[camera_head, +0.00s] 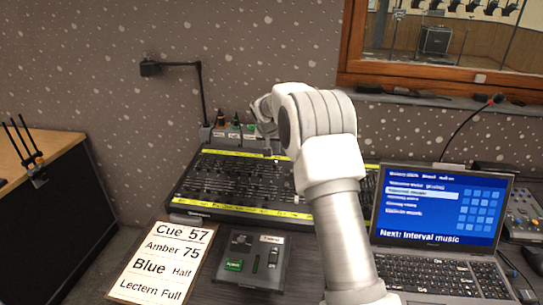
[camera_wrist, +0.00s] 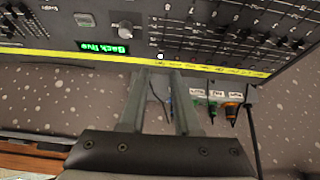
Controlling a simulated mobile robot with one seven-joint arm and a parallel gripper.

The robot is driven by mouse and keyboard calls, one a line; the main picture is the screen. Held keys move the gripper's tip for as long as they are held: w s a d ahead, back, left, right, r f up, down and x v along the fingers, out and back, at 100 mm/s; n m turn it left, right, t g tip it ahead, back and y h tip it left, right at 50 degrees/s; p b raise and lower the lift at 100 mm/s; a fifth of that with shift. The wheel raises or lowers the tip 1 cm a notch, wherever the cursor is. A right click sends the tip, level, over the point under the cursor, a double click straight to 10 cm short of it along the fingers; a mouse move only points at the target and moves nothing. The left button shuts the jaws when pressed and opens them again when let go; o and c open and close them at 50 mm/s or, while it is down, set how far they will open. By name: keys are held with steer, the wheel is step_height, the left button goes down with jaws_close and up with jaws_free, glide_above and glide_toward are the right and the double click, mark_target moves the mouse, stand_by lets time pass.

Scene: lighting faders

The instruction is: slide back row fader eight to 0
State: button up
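The black fader console (camera_head: 178,200) stands on the desk, with yellow label strips along its back and front edges. Its rows of faders (camera_head: 235,175) show left of my arm; the numbers are too small to read, so I cannot tell which is back row fader eight. My arm hides the console's right part.
A cue sheet (camera_head: 162,262) and small switch box (camera_head: 250,258) lie in front of the console. An open laptop (camera_head: 440,207) stands at right. A black lamp (camera_head: 200,90) and several small coloured-label items (camera_head: 232,130) stand behind the console, near the wall.

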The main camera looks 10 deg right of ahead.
mark_target(275, 165)
steer(key=shift+b+x, duration=0.45)
steer(key=shift+x, duration=5.8)
steer(key=shift+a, duration=0.15)
steer(key=shift+c, duration=0.2)
steer(key=shift+s, duration=0.1)
jaws_close()
steer(key=shift+s+a+f+b, duration=0.1)
steer(key=shift+s+a+b, duration=0.3)
steer(key=shift+s+b, duration=0.5)
steer(key=shift+s+a+f+b, duration=0.1)
steer(key=shift+s+a+b, duration=0.3)
steer(key=shift+s+b, duration=0.45)
steer(key=shift+s+a+f+b, duration=0.1)
steer(key=shift+s+a+b, duration=0.3)
steer(key=shift+s+b, duration=0.5)
jaws_free()
steer(key=shift+r, duration=0.1)
steer(key=shift+r+p, duration=0.95)
steer(key=shift+r, duration=0.3)
